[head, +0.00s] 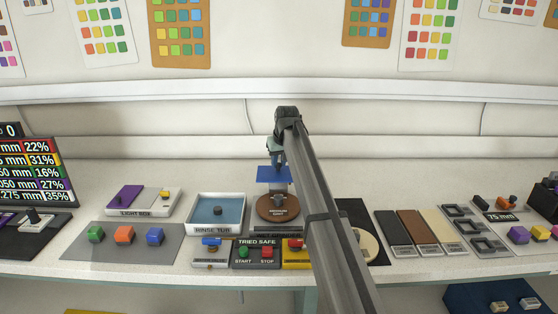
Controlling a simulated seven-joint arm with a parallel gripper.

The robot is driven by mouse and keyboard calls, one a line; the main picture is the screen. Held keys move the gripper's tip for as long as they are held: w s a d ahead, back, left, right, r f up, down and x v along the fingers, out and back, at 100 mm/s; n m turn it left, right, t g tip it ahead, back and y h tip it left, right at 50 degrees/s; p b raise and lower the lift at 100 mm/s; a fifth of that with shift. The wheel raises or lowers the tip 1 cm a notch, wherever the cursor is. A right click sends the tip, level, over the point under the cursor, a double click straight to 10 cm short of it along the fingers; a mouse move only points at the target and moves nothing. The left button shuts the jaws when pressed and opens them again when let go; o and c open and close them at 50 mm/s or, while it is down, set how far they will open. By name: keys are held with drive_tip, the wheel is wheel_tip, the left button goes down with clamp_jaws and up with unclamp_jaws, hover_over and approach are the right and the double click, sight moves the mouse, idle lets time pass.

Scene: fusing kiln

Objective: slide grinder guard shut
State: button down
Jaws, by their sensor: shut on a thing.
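The grinder stands at the middle of the bench in the head view, with a brown round disc (270,208) that has a dark knob (279,200) on top. Behind and above the disc is a flat blue panel (272,175), which looks like the grinder guard. A pale part shows between panel and disc. My gripper (274,160) points down at the panel's back edge and is shut on it. The fingertips are small and partly hidden, so the exact contact is unclear. My arm hides the bench just right of the grinder.
The rinse tub (216,212) stands close left of the grinder. In front are green START (244,252) and red STOP (267,252) buttons, with a yellow block (297,255) beside them. Dark, brown and cream strips (412,230) lie to the right. The bench behind the grinder is clear.

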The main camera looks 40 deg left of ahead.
drive_tip(key=s+d, duration=0.7)
drive_tip(key=c, duration=0.9)
unclamp_jaws()
drive_tip(key=v, duration=1.3)
drive_tip(key=shift+r, duration=0.4)
drive_tip(key=shift+d, duration=0.15)
